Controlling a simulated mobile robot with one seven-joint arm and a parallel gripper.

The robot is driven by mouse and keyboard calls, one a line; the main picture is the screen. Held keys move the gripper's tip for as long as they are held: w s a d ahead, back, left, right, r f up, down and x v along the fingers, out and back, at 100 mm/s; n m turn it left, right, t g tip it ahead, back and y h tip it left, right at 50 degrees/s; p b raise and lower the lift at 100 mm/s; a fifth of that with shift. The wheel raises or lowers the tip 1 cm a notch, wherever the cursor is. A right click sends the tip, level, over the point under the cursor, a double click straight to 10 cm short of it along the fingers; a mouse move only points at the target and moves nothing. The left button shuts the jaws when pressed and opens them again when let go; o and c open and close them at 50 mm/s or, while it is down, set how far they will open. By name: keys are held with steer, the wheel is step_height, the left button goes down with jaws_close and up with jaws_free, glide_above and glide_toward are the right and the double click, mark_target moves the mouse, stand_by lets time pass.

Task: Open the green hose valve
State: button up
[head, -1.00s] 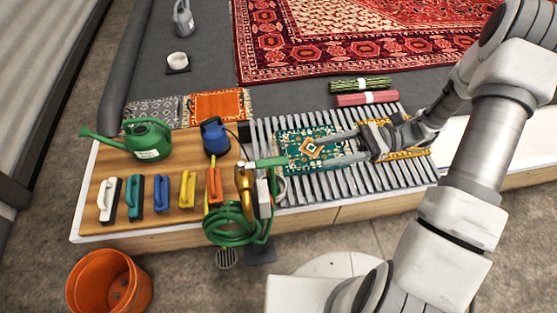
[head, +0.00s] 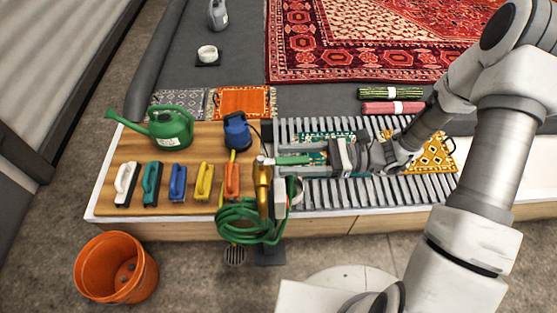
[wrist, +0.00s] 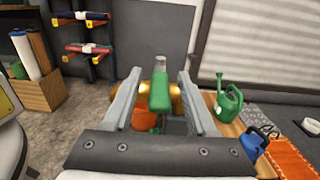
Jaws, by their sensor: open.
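The green valve handle (head: 291,160) is a flat lever pointing right from the top of the brass tap (head: 263,188) at the left end of the slatted grate. In the wrist view the handle (wrist: 159,92) lies between my two fingers, with a visible gap on each side, and gold parts of the tap (wrist: 174,98) show behind it. My gripper (head: 288,161) is open, its fingers pointing left on either side of the handle. I cannot tell whether any finger touches it. The green hose (head: 250,220) hangs coiled below the tap.
Several coloured brushes (head: 177,182), a green watering can (head: 170,130) and a blue pump (head: 237,132) stand on the wooden board left of the tap. A small green rug (head: 312,137) and a yellow rug (head: 432,155) lie on the grate. An orange bucket (head: 116,268) stands on the floor.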

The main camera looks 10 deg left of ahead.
steer(key=shift+x, duration=1.45)
steer(key=shift+c, duration=0.3)
jaws_close()
